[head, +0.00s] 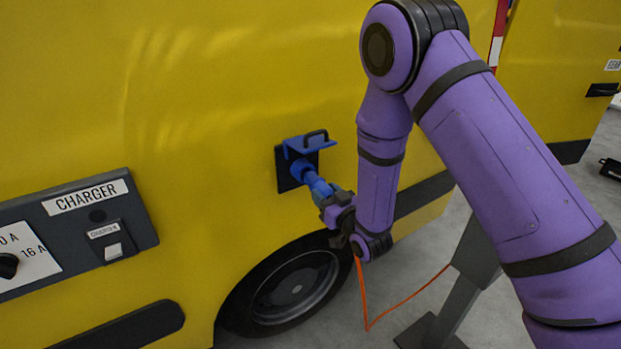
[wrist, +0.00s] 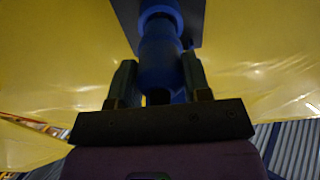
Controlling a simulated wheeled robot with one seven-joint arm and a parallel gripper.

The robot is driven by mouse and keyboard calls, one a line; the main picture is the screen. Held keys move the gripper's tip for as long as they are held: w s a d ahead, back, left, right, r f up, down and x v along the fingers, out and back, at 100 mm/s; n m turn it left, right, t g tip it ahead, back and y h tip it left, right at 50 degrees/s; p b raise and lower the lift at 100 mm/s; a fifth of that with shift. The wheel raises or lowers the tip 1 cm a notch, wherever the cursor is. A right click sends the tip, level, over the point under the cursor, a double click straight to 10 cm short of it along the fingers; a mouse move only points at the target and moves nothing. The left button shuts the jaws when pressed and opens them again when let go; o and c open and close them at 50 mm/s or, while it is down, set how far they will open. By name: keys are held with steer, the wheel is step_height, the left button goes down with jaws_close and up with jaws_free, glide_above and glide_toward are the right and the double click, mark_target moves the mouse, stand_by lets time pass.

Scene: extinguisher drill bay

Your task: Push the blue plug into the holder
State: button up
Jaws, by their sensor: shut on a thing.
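The blue plug (head: 319,188) is in the jaws of my gripper (head: 336,203), beside the yellow vehicle. In the wrist view the plug (wrist: 163,66) stands between the two fingers of my gripper (wrist: 160,88), which are shut on it. The plug's front end meets a blue inlet (head: 303,170) on a dark plate (head: 284,180) in the vehicle's side, under a raised blue lid (head: 309,144). I cannot tell how deep the plug sits there. No separate holder shows clearly.
An orange cable (head: 367,300) hangs below my gripper and runs to the right near a grey post (head: 474,262). A wheel (head: 292,290) is below the inlet. A CHARGER panel (head: 95,225) is on the left. Grey floor shows at the lower right.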

stand_by(0.3)
steer(key=shift+v, duration=2)
stand_by(0.6)
